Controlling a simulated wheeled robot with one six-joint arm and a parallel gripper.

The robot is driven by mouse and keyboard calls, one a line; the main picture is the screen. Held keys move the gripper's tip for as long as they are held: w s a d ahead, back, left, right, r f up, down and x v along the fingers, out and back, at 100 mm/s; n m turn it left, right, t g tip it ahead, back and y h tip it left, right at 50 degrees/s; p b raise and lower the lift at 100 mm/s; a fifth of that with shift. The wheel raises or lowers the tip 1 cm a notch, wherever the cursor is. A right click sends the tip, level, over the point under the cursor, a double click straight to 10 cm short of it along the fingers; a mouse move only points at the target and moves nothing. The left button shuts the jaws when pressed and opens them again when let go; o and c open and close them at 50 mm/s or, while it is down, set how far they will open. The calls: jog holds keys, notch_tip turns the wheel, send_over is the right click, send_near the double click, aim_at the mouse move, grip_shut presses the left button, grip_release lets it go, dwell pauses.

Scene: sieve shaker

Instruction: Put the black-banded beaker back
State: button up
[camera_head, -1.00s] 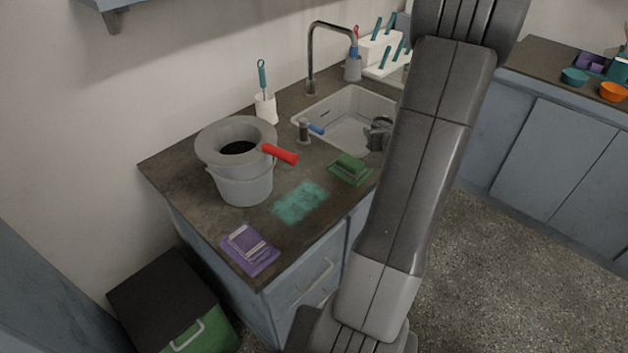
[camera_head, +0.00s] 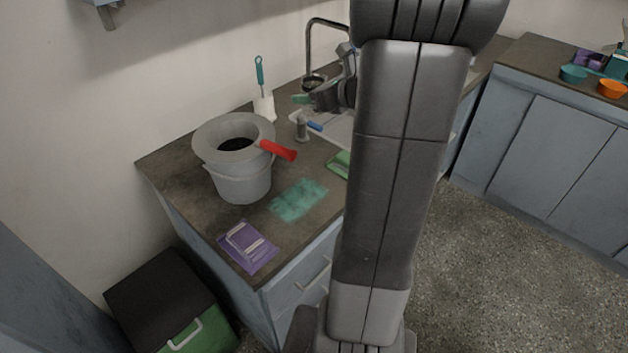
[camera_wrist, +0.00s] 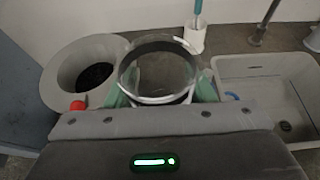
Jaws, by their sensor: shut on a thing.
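The black-banded beaker (camera_wrist: 158,72) is a clear glass vessel with a dark band near its rim. In the wrist view it stands between the green fingertips of my gripper (camera_wrist: 162,92), which is shut on it. In the head view the beaker (camera_head: 315,81) shows small, held above the back of the counter near the tap. My gripper (camera_head: 303,99) shows there too, partly hidden by my arm. The lower part of the beaker is hidden in the wrist view by my gripper's body.
A grey bucket (camera_head: 240,188) with a funnel-like top and a red handle (camera_head: 278,150) stands on the counter. A brush in a white holder (camera_head: 264,107) is by the wall. A purple item (camera_head: 246,248) and a teal patch (camera_head: 298,200) lie in front. The sink (camera_wrist: 275,85) shows at right.

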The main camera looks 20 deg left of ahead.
notch_tip(320, 180, down, 23)
jog(key=b, duration=1.1)
jog(key=shift+r, duration=0.2)
jog(key=shift+f, duration=0.15)
jog(key=o, duration=1.1)
jog(key=shift+d+r, duration=0.15)
jog(key=shift+r, duration=0.15)
jog(key=p+v, duration=0.1)
jog(key=v, duration=1)
jog(key=shift+s+d+r, duration=0.15)
jog(key=shift+s+d, duration=0.05)
jog(key=shift+d, duration=0.05)
